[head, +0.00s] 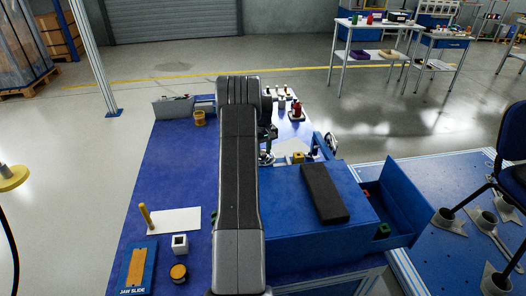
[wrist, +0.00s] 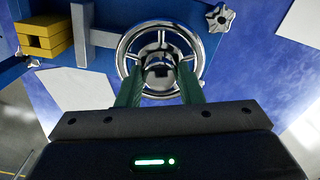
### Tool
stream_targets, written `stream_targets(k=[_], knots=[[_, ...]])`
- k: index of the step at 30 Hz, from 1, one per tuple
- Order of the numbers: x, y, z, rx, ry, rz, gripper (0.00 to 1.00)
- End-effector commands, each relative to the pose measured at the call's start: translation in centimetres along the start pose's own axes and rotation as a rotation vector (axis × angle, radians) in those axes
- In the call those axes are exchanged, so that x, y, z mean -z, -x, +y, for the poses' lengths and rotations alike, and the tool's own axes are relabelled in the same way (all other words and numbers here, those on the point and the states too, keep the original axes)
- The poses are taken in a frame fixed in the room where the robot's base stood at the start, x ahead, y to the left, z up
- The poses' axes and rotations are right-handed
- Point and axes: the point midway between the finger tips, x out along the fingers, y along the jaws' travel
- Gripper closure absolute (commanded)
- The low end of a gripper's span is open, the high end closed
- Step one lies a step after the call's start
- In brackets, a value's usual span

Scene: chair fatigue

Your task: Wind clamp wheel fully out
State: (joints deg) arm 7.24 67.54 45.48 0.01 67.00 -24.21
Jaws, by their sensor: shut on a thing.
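The clamp wheel (wrist: 160,27) is a shiny chrome handwheel with spokes and a round hub, at the upper middle of the wrist view. My gripper (wrist: 159,76) has two green fingers that reach over the near side of the wheel, one on each side of the hub. It is shut on the wheel. The exact contact of the fingertips is hard to see. In the head view my arm covers most of the gripper, and a bit of the wheel (head: 266,160) shows just right of the arm.
A yellow block (wrist: 45,40) and a grey bar stand left of the wheel in the wrist view. A chrome star knob (wrist: 220,17) is at right. In the head view, a dark pad (head: 324,192) lies on the blue box, with an open blue drawer (head: 400,200) beside it.

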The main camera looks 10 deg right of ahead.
Motion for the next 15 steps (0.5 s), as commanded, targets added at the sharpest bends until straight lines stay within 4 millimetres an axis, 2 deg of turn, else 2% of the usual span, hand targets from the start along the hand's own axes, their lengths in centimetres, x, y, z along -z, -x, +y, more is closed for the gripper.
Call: stream_targets(k=[15], knots=[[0.09,0.12,0.14,-0.002,0.489,0.002,0.89]])
